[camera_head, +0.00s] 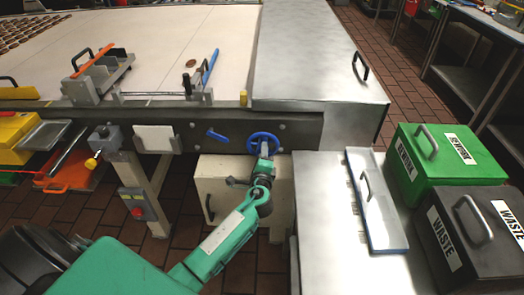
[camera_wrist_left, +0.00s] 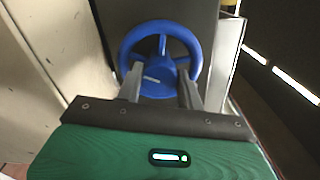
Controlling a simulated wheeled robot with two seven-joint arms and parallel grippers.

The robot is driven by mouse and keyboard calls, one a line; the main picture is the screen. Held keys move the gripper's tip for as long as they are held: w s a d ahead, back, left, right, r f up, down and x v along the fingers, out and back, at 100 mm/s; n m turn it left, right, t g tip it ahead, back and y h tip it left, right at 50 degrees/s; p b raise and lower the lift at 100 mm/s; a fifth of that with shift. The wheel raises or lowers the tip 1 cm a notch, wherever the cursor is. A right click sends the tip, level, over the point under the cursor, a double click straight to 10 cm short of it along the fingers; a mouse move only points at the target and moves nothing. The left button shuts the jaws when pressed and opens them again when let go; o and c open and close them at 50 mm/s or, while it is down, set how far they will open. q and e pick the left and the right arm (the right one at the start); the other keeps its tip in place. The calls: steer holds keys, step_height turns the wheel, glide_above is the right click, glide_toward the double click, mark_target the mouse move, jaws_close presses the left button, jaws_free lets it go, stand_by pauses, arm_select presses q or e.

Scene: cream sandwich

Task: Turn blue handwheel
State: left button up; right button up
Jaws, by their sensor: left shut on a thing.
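The blue handwheel (camera_head: 263,139) is on the side of the dark conveyor frame, just above a cream cabinet. In the left wrist view the handwheel (camera_wrist_left: 160,33) is a blue ring with spokes and a hub. My left gripper (camera_head: 265,153) reaches up to it from below and covers its lower part. In the left wrist view, the fingers of my left gripper (camera_wrist_left: 158,80) stand on either side of the wheel's lower middle and are shut on it. My right gripper does not show in either view.
A blue lever (camera_head: 217,135) sits on the frame left of the wheel. A cream cabinet (camera_head: 222,180) stands below. To the right are a metal counter (camera_head: 330,250), a green rework bin (camera_head: 452,150) and a dark waste bin (camera_head: 470,255). A red-button box (camera_head: 138,205) is at left.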

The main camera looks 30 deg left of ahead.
arm_select(q)
steer(key=m+p, duration=0.1)
steer(key=m, duration=0.2)
steer(key=shift+r+p, duration=0.1)
steer(key=shift+p, duration=0.2)
steer(key=m+p, duration=0.1)
steer(key=m, duration=0.2)
steer(key=shift+p, duration=0.35)
steer(key=shift+m, duration=0.3)
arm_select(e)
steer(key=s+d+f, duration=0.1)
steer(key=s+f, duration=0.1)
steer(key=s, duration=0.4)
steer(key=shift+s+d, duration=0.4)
arm_select(q)
steer(key=shift+f, duration=0.2)
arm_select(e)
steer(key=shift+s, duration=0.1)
arm_select(q)
steer(key=o, duration=1)
steer(key=shift+s, duration=0.1)
